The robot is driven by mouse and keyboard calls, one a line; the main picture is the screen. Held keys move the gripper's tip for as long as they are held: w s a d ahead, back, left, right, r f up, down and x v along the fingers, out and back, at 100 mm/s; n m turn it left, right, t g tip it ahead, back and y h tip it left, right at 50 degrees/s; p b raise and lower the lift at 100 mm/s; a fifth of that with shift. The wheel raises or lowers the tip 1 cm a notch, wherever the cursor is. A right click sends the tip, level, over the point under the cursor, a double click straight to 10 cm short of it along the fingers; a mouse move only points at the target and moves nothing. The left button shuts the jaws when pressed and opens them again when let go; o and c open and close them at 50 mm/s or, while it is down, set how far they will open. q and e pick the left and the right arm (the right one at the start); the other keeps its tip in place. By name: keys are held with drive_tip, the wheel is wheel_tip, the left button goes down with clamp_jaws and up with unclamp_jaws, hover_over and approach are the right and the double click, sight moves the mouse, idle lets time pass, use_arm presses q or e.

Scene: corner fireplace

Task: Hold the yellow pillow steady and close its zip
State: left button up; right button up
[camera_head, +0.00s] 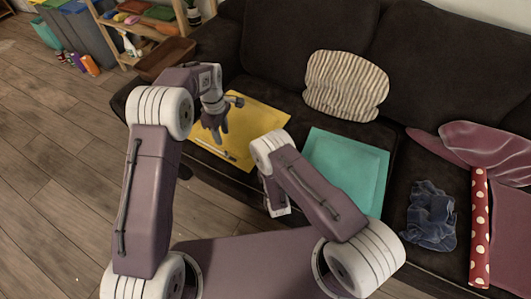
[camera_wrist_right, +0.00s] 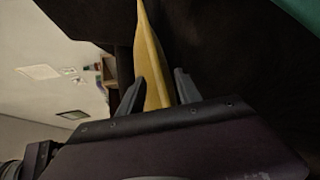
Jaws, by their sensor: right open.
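The yellow pillow (camera_head: 262,118) lies flat on the dark sofa, left of the teal pillow. A thin pale line, which looks like its zip (camera_head: 214,149), runs along its front edge. My left gripper (camera_head: 217,133) is over the pillow's left part, pointing down; I cannot tell whether its fingers are apart or touching the pillow. My right gripper is hidden behind its own arm in the head view. In the right wrist view, my right gripper (camera_wrist_right: 157,88) is open, with the yellow pillow's edge (camera_wrist_right: 151,65) showing between its two fingers. I cannot tell whether they touch it.
The teal pillow (camera_head: 345,165) lies beside my right arm. A striped cushion (camera_head: 346,86) leans on the sofa back. A crumpled blue cloth (camera_head: 432,217), a red dotted roll (camera_head: 480,225) and a mauve cushion (camera_head: 490,150) are at right. Wooden floor (camera_head: 60,170) is clear at left.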

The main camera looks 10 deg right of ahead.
sight(226, 151)
drive_tip(key=shift+x, duration=1)
clamp_jaws()
drive_tip(key=shift+s, duration=0.1)
idle(0.5)
use_arm(q)
drive_tip(key=shift+c, duration=1.2)
drive_tip(key=shift+r+m, duration=0.25)
drive_tip(key=shift+m, duration=0.15)
drive_tip(key=shift+c, duration=0.9)
drive_tip(key=shift+m, duration=0.8)
wheel_tip(226, 151, down, 12)
drive_tip(key=shift+r, duration=0.25)
